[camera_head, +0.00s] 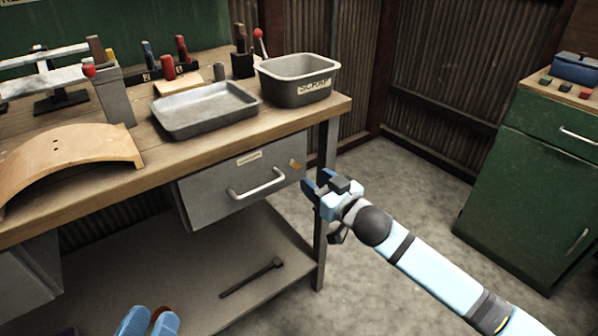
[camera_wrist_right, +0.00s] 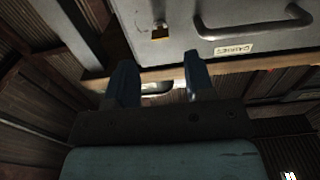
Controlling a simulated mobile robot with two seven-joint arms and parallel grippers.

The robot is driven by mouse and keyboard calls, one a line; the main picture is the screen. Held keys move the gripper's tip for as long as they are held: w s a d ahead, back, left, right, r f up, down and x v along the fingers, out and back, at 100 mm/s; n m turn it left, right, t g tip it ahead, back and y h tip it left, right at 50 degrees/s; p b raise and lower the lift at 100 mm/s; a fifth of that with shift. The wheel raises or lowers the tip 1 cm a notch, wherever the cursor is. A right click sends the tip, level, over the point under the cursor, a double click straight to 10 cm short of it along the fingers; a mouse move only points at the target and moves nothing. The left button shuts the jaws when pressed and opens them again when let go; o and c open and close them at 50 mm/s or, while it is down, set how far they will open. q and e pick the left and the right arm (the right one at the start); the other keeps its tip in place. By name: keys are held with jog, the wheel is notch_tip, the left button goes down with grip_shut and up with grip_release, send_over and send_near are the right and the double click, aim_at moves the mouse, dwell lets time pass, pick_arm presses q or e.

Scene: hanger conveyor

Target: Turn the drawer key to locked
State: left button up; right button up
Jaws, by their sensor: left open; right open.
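The grey drawer (camera_head: 245,185) hangs under the workbench. It has a bar handle (camera_head: 257,184) and a small brass-coloured lock patch (camera_head: 296,164) near its right end. In the right wrist view the drawer front (camera_wrist_right: 180,50) is at the top, with the lock and key area (camera_wrist_right: 160,32) left of the handle (camera_wrist_right: 255,28). The key's turn is too small to tell. My right gripper (camera_head: 319,184) is open and empty, apart from the lock; its two dark fingers (camera_wrist_right: 160,80) also show in the right wrist view. My left gripper is not clearly in view.
The workbench top (camera_head: 215,142) holds a grey tray (camera_head: 205,110), a scrap bin (camera_head: 298,82) and a curved wooden piece (camera_head: 75,160). A bench leg (camera_head: 322,215) stands close to my right gripper. A tool (camera_head: 250,278) lies on the lower shelf. A green cabinet (camera_head: 530,185) stands right.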

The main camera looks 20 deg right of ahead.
aim_at(299, 168)
jog(key=b+x, duration=0.1)
jog(key=x, duration=0.5)
jog(key=shift+w+a, duration=0.1)
jog(key=shift+w, duration=0.3)
pick_arm(q)
notch_tip(299, 168, down, 2)
jog(key=shift+w+d+f+g, duration=0.15)
jog(key=shift+f+g, duration=0.1)
jog(key=shift+g, duration=0.25)
pick_arm(e)
jog(key=shift+c, duration=0.7)
grip_shut()
pick_arm(q)
jog(key=shift+r, duration=0.1)
